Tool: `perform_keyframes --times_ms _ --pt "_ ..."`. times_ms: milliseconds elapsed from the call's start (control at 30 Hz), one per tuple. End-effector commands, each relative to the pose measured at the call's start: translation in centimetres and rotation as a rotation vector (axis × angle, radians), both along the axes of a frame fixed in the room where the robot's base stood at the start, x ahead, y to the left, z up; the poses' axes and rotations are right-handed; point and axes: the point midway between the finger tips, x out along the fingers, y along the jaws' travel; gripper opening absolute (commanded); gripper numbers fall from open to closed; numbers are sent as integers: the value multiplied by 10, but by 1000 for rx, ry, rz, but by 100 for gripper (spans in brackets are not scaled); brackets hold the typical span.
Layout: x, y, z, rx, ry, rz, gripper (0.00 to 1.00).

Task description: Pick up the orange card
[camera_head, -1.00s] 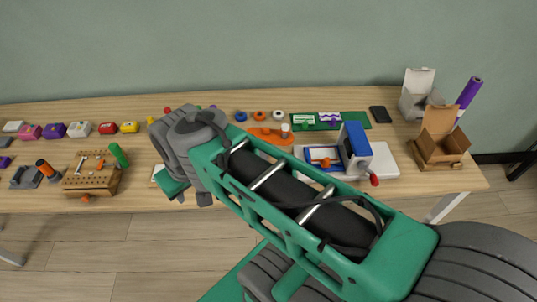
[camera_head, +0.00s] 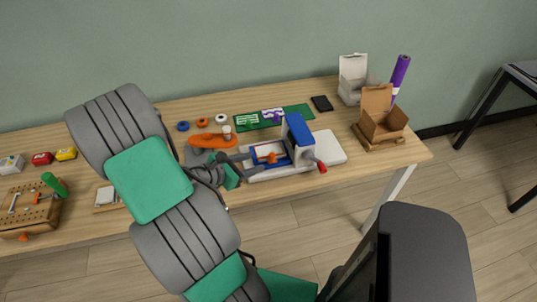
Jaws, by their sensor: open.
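An orange piece (camera_head: 268,156), small in view, lies inside the blue frame on the white base of a blue press (camera_head: 299,136); I take it for the orange card, though its outline is partly unclear. My gripper (camera_head: 251,164) is open, with its dark fingers pointing right at the left side of the blue frame. The fingers are close to the orange piece, with nothing visible between them. I cannot tell whether they touch the frame or how high they are above it.
A red-tipped handle (camera_head: 321,166) sticks out at the press's front. Behind are an orange tool (camera_head: 213,141) and a green mat (camera_head: 295,112) with small cards. My arm covers the table's middle left.

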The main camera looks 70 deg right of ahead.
Motion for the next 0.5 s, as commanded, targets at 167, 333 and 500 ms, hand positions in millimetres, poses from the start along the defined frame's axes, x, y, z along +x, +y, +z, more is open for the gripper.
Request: perform_keyframes --times_ms 167,333,500 --pt "-24 -20 -4 6 121 24 45" --pt "-36 -40 -11 6 115 22 45" --pt "-49 -65 -22 7 112 23 45"
